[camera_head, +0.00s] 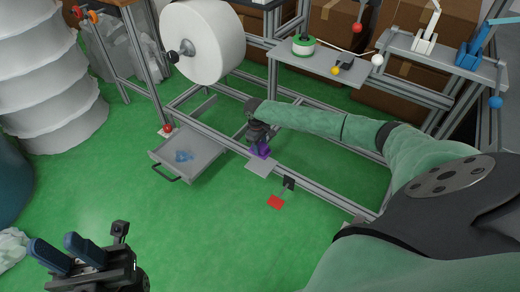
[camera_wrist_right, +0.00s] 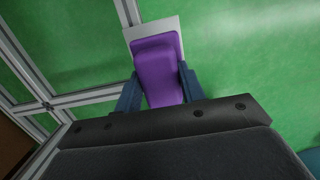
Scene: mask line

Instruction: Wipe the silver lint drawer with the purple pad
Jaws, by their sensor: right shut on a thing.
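The silver lint drawer (camera_head: 204,161) is pulled out low on the frame in the head view, with a dark handle at its front and a patch of blue lint (camera_head: 184,156) on its floor. The purple pad (camera_head: 261,151) is held by my right gripper (camera_head: 258,146), to the right of the drawer. In the right wrist view the purple pad (camera_wrist_right: 158,70) sits between the blue fingers of my right gripper (camera_wrist_right: 160,92), which are shut on it. My left gripper (camera_head: 66,250) is at the lower left, fingers apart and empty, away from the drawer.
A small grey plate (camera_head: 262,167) lies beneath the pad; it also shows in the wrist view (camera_wrist_right: 150,28). A big white roll (camera_head: 212,40) hangs above the drawer. Green floor in front is clear.

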